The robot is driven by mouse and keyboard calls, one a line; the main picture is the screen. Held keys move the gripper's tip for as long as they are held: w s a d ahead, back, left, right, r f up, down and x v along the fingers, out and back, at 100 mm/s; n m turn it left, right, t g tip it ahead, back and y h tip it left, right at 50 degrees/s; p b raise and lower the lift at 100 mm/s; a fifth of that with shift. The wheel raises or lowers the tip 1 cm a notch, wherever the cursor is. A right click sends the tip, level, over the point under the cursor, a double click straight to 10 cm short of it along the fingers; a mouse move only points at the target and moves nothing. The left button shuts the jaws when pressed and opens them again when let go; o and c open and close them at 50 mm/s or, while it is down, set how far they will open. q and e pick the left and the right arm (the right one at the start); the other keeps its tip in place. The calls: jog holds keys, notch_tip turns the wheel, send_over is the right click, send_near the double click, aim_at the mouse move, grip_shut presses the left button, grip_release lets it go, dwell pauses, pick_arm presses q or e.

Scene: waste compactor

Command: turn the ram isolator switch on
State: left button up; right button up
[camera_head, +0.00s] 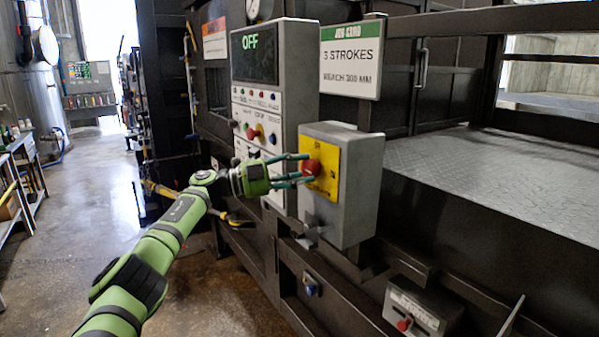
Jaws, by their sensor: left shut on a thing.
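The isolator switch is a red knob (312,167) on a yellow plate (327,182), on the front of a grey box (357,190) right of the middle. My left gripper (304,170) reaches in from the left, with its green-grey fingers shut on the red knob. The fingers hide part of the knob, and its turn position cannot be read. A taller grey control panel (305,85) stands behind and left of the box; its display (255,52) reads OFF. My right gripper is not in view.
A job card sign (351,58) reads 3 STROKES above the box. A low grey box with a red knob (421,308) and a blue knob (311,286) sit below. A metal plate deck (500,175) lies at right. The floor at left is open.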

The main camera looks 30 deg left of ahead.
pick_arm(q)
jog(key=shift+r, duration=0.25)
jog(key=o, duration=1.1)
jog(key=shift+c, duration=0.2)
jog(key=shift+o, duration=0.3)
jog(key=shift+d, duration=0.1)
jog(key=shift+s, duration=0.1)
jog(key=shift+f, duration=0.1)
jog(key=shift+s+a+f, duration=0.1)
jog(key=shift+a, duration=0.15)
jog(key=v, duration=1.1)
jog(key=shift+s, duration=0.25)
jog(key=shift+a, duration=0.1)
